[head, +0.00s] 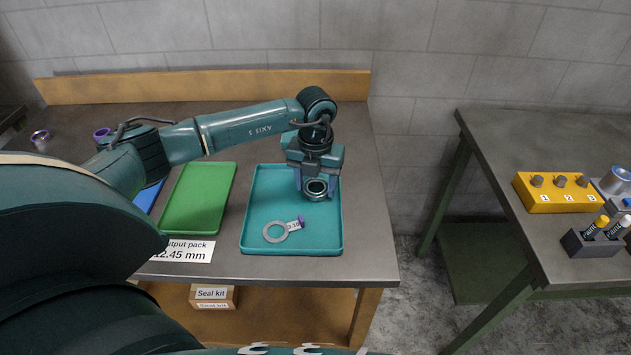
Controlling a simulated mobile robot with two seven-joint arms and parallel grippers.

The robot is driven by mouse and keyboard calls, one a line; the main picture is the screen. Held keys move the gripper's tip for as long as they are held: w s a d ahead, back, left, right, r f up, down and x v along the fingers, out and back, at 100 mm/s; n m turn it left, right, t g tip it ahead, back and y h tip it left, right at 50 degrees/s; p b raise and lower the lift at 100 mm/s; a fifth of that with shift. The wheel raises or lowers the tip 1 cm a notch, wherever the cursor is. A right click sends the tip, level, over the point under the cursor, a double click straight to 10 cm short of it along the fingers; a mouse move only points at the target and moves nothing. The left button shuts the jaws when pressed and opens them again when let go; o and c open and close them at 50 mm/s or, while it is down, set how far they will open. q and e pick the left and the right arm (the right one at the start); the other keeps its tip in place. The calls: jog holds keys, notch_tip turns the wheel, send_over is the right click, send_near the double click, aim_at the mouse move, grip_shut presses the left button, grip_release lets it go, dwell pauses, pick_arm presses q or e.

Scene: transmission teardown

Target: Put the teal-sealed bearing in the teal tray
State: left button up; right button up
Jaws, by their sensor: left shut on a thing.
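The teal tray (334,240) lies on the workbench under my left gripper. My left gripper (316,183) points down over the tray's right half and is shut on a small ring-shaped metal bearing (317,193). The bearing has a pale rim and a dark, greenish middle; its seal colour is hard to make out. I cannot tell whether it touches the tray floor or hangs just above it. My right gripper is not in view.
A grey washer (275,232) with a tag lies in the teal tray's front left. A green tray (200,200) and a mostly hidden blue tray (150,196) are to the left. A second table (545,145) holds a yellow numbered block (556,193) and a marker holder (592,243).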

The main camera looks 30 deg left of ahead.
pick_arm(q)
jog(key=shift+f, duration=0.1)
jog(key=o, duration=0.8)
jog(key=shift+r, duration=0.45)
notch_tip(320, 180, up, 12)
jog(key=shift+f+b, duration=0.25)
jog(key=shift+b, duration=0.45)
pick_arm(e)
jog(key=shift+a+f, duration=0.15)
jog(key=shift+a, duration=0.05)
pick_arm(q)
jog(key=shift+f, duration=0.1)
